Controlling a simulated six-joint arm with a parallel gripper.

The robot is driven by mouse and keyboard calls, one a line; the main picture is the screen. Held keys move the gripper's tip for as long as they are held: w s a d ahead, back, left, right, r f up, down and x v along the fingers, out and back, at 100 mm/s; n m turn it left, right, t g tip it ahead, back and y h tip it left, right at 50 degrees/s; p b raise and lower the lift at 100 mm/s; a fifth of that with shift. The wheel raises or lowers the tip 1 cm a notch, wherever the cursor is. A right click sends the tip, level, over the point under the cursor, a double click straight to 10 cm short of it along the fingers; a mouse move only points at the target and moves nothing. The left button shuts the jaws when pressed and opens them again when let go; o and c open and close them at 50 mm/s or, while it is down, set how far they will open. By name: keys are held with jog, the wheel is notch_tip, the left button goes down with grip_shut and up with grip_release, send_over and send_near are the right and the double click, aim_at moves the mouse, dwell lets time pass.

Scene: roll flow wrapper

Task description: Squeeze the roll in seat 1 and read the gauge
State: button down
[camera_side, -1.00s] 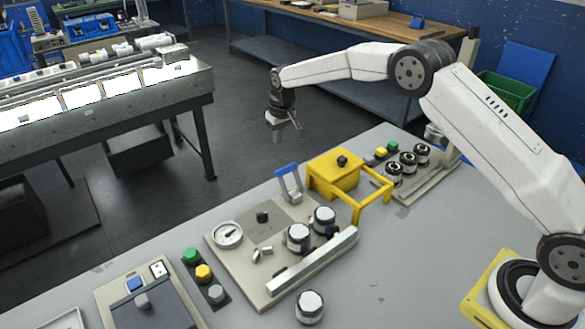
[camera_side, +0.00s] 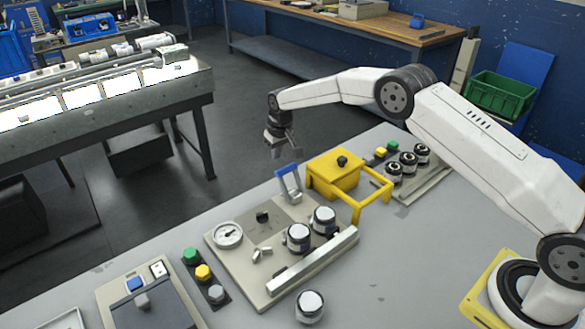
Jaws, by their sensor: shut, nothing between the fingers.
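A beige base plate (camera_side: 240,266) lies on the grey table. On it are a round white dial gauge (camera_side: 228,235) and two dark rolls with white tops, one nearer (camera_side: 298,238) and one farther right (camera_side: 323,220). A third such roll (camera_side: 310,307) stands on the table in front of the plate. I cannot read seat numbers or the gauge's value. My gripper (camera_side: 278,151) hangs pointing down above and behind the plate, apart from everything, shut and empty.
A yellow box (camera_side: 335,172) with a yellow frame (camera_side: 372,199) and an upright blue-handled lever (camera_side: 287,178) stand at the plate's back. Green, yellow and grey buttons (camera_side: 203,272) lie to the left. Another plate (camera_side: 408,188) with several black knobs is at the back right.

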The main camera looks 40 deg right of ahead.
jog(key=shift+s+f, duration=0.45)
jog(key=shift+s, duration=0.25)
jog(key=shift+s+f, duration=0.45)
jog(key=shift+s, duration=0.25)
